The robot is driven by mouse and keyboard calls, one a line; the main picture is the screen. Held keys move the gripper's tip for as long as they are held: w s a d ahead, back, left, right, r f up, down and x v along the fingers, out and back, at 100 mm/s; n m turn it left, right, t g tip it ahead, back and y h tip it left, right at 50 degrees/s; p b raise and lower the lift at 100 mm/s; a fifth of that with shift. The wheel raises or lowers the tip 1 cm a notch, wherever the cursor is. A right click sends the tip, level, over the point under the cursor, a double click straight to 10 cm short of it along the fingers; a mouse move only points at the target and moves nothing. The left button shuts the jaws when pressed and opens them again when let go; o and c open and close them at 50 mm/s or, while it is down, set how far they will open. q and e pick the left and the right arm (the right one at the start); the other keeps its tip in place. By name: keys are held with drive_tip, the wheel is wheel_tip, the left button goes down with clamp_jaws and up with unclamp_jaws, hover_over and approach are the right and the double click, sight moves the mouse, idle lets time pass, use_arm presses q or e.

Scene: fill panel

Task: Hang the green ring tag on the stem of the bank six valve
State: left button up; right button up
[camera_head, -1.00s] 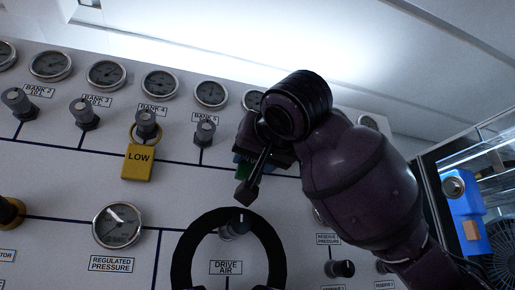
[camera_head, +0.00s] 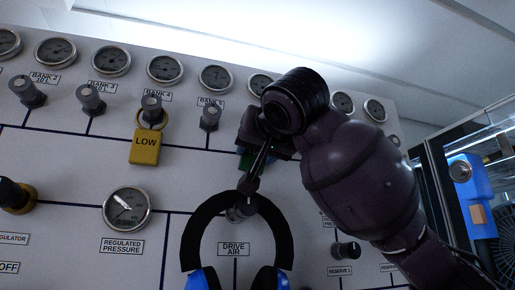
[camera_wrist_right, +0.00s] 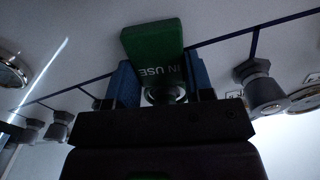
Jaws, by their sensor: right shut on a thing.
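The green tag (camera_wrist_right: 152,42), lettered IN USE, shows upside down in the right wrist view, just beyond my right gripper (camera_wrist_right: 163,88). The blue fingers are shut on it, one on each side. A round grey metal part shows between the fingers; I cannot tell whether the tag's ring is around it. In the head view my right gripper (camera_head: 258,150) is at the panel, right of the bank 5 valve (camera_head: 210,118), with a sliver of the green tag (camera_head: 245,161) below it. The bank six valve is hidden there behind the gripper. My left gripper is out of view.
A yellow LOW tag (camera_head: 144,147) hangs at the bank 4 valve (camera_head: 151,107). A black band with blue ends (camera_head: 206,222) hangs below my gripper, by the DRIVE AIR label (camera_head: 233,249). Gauges (camera_head: 165,69) line the panel top. A blue object (camera_head: 468,190) is at far right.

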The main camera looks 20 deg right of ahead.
drive_tip(key=o, duration=1)
drive_tip(key=shift+c, duration=0.2)
drive_tip(key=s+b, duration=0.3)
drive_tip(key=s, duration=0.8)
drive_tip(key=shift+d, duration=0.2)
drive_tip(key=shift+w, duration=0.1)
